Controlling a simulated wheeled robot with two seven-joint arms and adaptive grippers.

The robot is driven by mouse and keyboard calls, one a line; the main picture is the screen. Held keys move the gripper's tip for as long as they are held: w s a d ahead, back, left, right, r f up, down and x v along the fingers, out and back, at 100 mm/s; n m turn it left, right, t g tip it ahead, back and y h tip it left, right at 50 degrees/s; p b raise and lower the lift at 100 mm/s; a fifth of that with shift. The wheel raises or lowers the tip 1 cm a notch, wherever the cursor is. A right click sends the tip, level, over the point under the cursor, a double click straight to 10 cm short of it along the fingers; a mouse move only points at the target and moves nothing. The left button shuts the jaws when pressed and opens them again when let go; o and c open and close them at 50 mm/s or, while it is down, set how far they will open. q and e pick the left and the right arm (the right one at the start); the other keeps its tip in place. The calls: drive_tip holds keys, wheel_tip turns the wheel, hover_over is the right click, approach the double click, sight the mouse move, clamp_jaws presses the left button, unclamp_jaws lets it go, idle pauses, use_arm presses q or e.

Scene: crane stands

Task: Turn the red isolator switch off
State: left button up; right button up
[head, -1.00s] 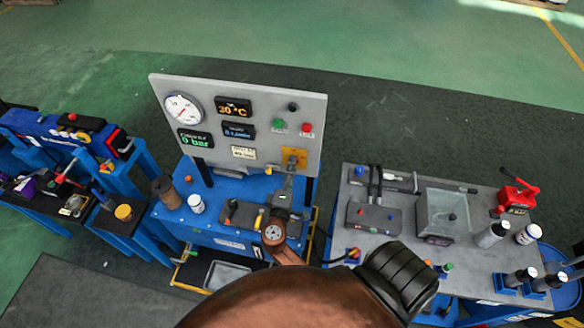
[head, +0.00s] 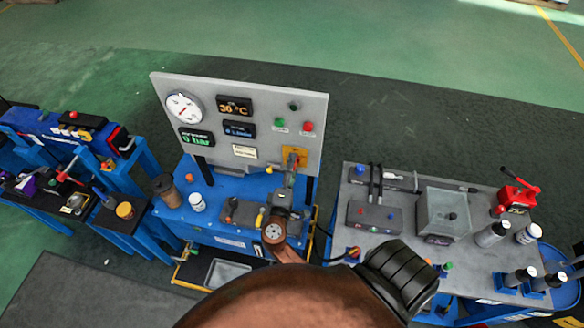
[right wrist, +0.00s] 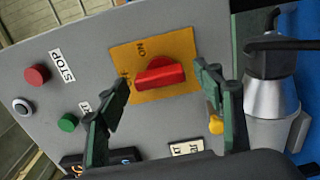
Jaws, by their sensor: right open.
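The red isolator switch (right wrist: 160,76) sits on a yellow plate (right wrist: 180,50) on the grey panel. In the right wrist view its handle lies nearly level, with an "ON" label above; another label at its left end is too unclear to read. In the head view the red handle (head: 291,158) looks upright. My right gripper (right wrist: 162,97) is open and empty, its fingers apart on the near side of the switch, not visibly touching it. In the head view this gripper (head: 287,184) is just below the plate. My left gripper is out of view.
A red stop button (right wrist: 37,75) and a green button (right wrist: 68,122) are on the same panel. A silver cylinder (right wrist: 270,98) stands close to the right finger. A blue bench (head: 175,217) lies below the panel, and a grey table (head: 408,187) is to the right.

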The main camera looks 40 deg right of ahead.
drive_tip(key=v, duration=0.7)
drive_tip(key=shift+a, duration=0.2)
drive_tip(key=shift+s, duration=0.15)
